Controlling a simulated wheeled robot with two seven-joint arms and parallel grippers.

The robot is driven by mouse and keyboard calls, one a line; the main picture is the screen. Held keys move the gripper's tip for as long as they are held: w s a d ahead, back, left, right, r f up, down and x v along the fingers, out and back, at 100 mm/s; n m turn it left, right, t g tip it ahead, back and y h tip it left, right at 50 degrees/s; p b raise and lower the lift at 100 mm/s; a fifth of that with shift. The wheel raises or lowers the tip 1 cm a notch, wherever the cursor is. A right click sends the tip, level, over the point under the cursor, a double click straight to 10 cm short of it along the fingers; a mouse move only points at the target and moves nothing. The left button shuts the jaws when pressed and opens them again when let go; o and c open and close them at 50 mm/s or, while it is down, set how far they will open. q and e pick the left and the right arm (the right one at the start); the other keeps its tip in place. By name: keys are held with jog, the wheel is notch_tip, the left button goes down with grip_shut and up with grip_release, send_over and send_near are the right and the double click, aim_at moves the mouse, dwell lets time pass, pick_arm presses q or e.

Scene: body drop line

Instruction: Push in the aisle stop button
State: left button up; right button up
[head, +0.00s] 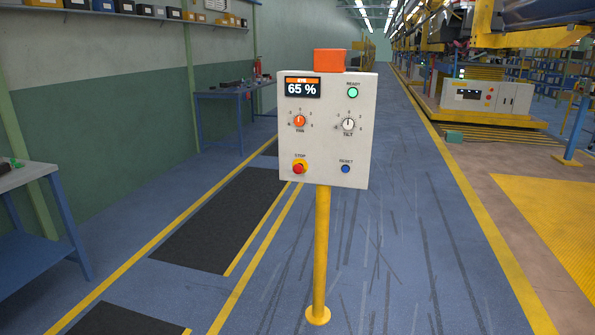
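The box stands upright in the aisle, facing me. A blue reset button (345,169) is to its right. Above are an orange-pointer knob (299,121), a white tilt knob (348,124), a green ready lamp (352,92) and a display (303,88) reading 65 %. Neither of my grippers is in view.
Blue floor around the post is clear, with dark mats (222,222) to the left. A blue workbench (35,205) stands at the left edge and another bench (232,97) farther back. A yellow-framed line machine (485,100) is at the right. An orange block (330,60) tops the box.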

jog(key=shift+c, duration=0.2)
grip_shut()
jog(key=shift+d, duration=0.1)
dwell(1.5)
